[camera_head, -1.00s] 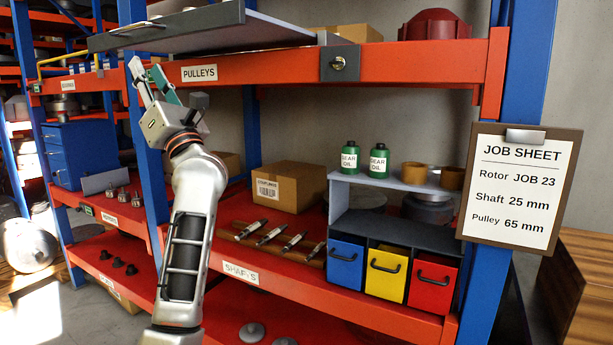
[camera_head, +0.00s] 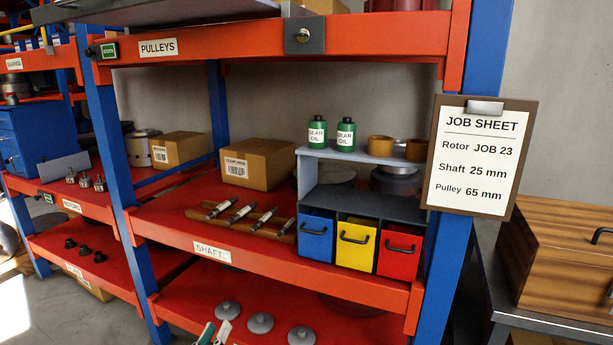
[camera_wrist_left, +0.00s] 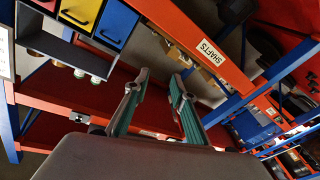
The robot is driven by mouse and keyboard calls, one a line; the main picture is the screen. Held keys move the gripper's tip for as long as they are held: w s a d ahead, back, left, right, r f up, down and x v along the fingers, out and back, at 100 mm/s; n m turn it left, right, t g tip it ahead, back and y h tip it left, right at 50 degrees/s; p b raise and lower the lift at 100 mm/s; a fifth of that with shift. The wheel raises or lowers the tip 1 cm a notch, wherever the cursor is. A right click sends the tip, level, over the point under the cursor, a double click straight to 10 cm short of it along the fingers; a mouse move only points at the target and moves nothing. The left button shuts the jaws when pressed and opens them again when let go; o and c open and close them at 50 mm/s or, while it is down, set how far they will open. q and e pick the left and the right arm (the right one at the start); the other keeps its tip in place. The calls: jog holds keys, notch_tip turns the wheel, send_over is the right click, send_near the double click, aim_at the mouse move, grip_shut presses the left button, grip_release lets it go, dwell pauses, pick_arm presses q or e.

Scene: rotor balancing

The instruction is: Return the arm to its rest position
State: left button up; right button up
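My left gripper (camera_head: 217,331) shows only as green and pale fingertips at the bottom edge of the head view, in front of the lower shelf. In the left wrist view its two fingers (camera_wrist_left: 160,77) stand apart with nothing between them, so it is open and empty. Most of my left arm is out of the head view. My right gripper is not in view.
The orange rack (camera_head: 250,258) stands ahead. It bears shafts (camera_head: 240,212), a cardboard box (camera_head: 258,162), coloured bins (camera_head: 356,246) and grey discs (camera_head: 260,322). A grey tray (camera_head: 160,12) sits above. A job sheet (camera_head: 478,158) hangs right, beside a wooden chest (camera_head: 560,250).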

pick_arm(q)
jog(key=s+f+m+g, duration=0.7)
jog(key=s+f, duration=1.5)
jog(key=s, duration=0.2)
jog(key=shift+d+f+g, duration=0.2)
jog(key=shift+f+g, duration=0.1)
jog(key=shift+g, duration=0.1)
jog(key=shift+a, duration=0.1)
